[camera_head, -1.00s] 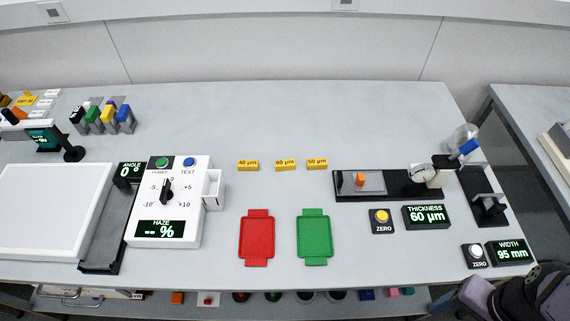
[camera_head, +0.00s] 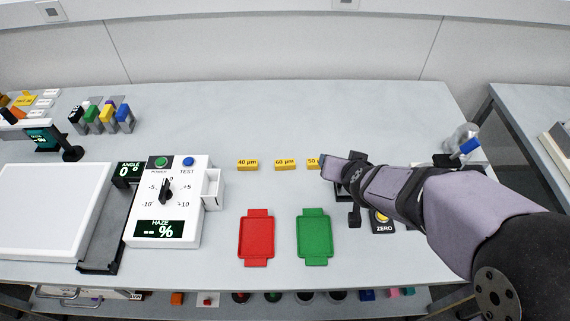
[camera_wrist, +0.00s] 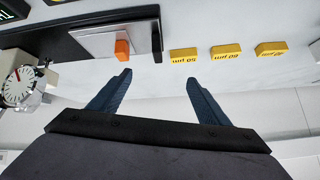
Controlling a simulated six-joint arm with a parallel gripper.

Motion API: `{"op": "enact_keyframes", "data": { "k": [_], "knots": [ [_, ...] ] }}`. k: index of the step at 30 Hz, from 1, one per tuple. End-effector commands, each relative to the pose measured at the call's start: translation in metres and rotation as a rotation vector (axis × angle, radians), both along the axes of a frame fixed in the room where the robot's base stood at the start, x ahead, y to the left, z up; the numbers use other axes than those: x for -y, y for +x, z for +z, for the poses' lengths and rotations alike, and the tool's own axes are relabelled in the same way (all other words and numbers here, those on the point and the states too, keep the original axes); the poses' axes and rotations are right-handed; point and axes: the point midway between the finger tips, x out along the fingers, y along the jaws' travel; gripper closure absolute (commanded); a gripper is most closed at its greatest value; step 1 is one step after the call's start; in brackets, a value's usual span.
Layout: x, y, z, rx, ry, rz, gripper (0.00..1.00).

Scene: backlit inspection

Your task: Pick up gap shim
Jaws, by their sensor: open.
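Three yellow blocks with black thickness markings stand in a row. The 40 µm block (camera_head: 248,165) is at the left, the 60 µm block (camera_head: 285,165) in the middle, and the 50 µm block (camera_head: 313,163) at the right, partly covered by my arm. All three also show in the wrist view: the 50 µm (camera_wrist: 184,54), the 60 µm (camera_wrist: 226,51) and the 40 µm (camera_wrist: 270,48). I cannot tell which is the gap shim. My gripper (camera_wrist: 158,76) is open with nothing between its fingers, near the 50 µm block and apart from it.
A dark gauge base with a grey plate (camera_wrist: 100,42) and an orange piece (camera_wrist: 122,49) lies beside the blocks. A dial gauge (camera_wrist: 18,86) stands on it. A red tray (camera_head: 257,238) and a green tray (camera_head: 314,238) lie in front. The bench behind the blocks is clear.

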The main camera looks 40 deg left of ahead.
Motion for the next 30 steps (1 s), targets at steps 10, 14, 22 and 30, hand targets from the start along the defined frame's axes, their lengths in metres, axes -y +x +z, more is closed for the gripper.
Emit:
{"op": "enact_keyframes", "data": {
  "k": [10, 14, 22, 30],
  "knots": [
    [-0.105, -0.085, -0.027, 0.225, 0.044, 0.013, 0.3],
    [-0.109, -0.107, -0.037, 0.284, 0.037, -0.013, 0.3],
    [-0.108, -0.119, -0.041, 0.326, 0.03, -0.036, 0.3],
    [-0.116, -0.105, -0.049, 0.325, 0.029, -0.036, 0.3]
  ]
}}
